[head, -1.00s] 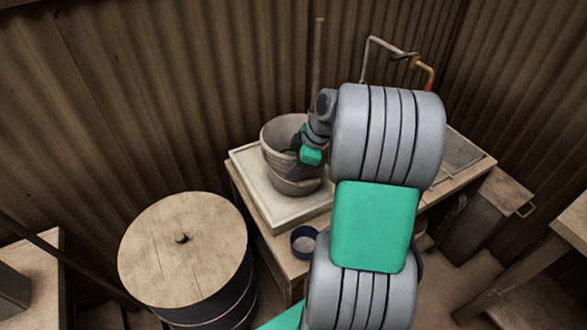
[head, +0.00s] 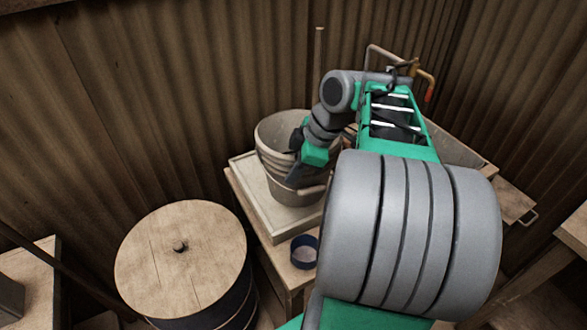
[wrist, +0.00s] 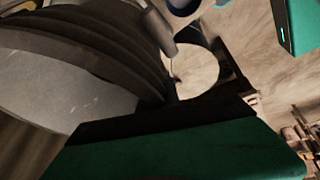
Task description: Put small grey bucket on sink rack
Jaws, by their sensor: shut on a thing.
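The small grey bucket (head: 272,140) stands nearly upright at the pale sink rack (head: 253,193), left of the tap. I cannot tell whether its base rests on the rack or is just above it. My gripper (head: 297,158) is shut on the right side of the bucket's rim, and the dark fingers partly hide that side. In the wrist view the bucket (wrist: 70,75) fills the left, with its ribbed wall close to the dark fingers.
A wooden-lidded barrel (head: 182,262) stands at the front left. A small dark blue tin (head: 304,254) sits on the bench just in front of the rack. The bent tap (head: 385,50) rises behind my arm. Corrugated walls (head: 150,90) close off the back.

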